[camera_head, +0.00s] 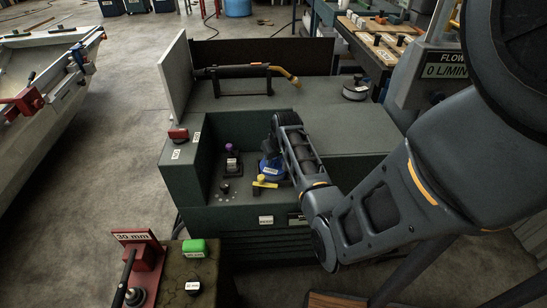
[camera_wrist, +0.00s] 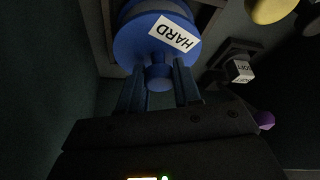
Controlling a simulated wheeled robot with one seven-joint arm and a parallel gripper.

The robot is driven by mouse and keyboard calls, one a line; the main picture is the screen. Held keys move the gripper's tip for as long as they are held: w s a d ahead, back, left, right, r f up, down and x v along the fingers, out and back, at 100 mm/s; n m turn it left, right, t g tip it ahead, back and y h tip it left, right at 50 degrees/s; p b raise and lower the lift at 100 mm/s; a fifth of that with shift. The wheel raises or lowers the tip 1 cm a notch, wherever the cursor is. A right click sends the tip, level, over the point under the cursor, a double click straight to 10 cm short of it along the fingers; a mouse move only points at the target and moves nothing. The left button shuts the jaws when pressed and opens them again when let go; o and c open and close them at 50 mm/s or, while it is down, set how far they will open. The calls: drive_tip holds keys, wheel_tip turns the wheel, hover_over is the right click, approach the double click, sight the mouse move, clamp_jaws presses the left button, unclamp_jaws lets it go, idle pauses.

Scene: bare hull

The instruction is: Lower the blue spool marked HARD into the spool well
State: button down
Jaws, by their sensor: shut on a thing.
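The blue spool marked HARD (camera_wrist: 140,42) fills the top of the wrist view, its white label readable. My gripper (camera_wrist: 159,80) is shut on the spool's narrow blue stem, one finger on each side. In the head view the blue spool (camera_head: 271,168) is at the end of my arm, low inside the recess of the green cabinet. A dark square frame (camera_wrist: 208,17) shows behind the spool in the wrist view; it may be the spool well. The spool hides the frame's middle, so I cannot tell how deep the spool sits.
A yellow-topped piece (camera_head: 262,183) stands close in front of the spool. A purple-knobbed piece (camera_head: 230,149) with a white label stands to its left. The recess walls (camera_head: 184,180) close in on the left and back.

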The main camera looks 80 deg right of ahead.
drive_tip(key=shift+f, duration=0.35)
drive_tip(key=shift+c, duration=1.1)
unclamp_jaws()
drive_tip(key=shift+r+p, duration=2.65)
drive_tip(key=shift+r, duration=1.8)
